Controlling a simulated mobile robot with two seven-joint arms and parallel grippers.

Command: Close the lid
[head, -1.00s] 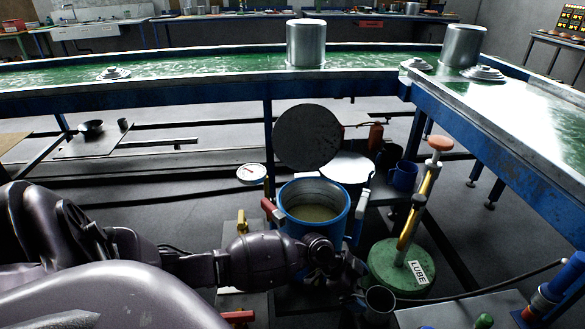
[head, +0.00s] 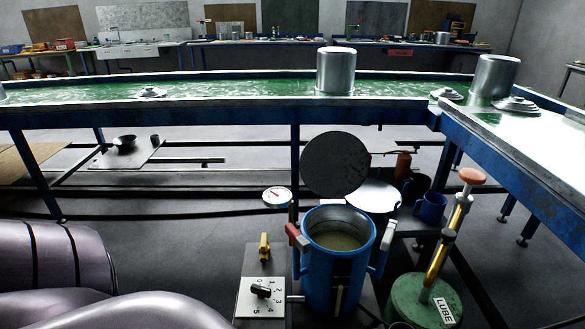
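The blue pot (head: 318,274) stands on the floor area at the lower middle of the head view. It is open at the top, and a murky liquid (head: 338,240) shows inside. Its round dark lid (head: 335,164) stands raised, roughly upright, above the pot's back rim. A red-ended handle (head: 296,236) sticks out at the pot's left side and a pale-topped one (head: 388,236) at its right. Purple-grey parts of my arm fill the lower left corner, apart from the pot. Neither of my grippers shows in the view.
A control panel with a dial (head: 262,292) stands left of the pot. A green lube can (head: 408,300) with a tall pump handle (head: 471,176) stands to its right. A blue mug (head: 430,207) is behind.

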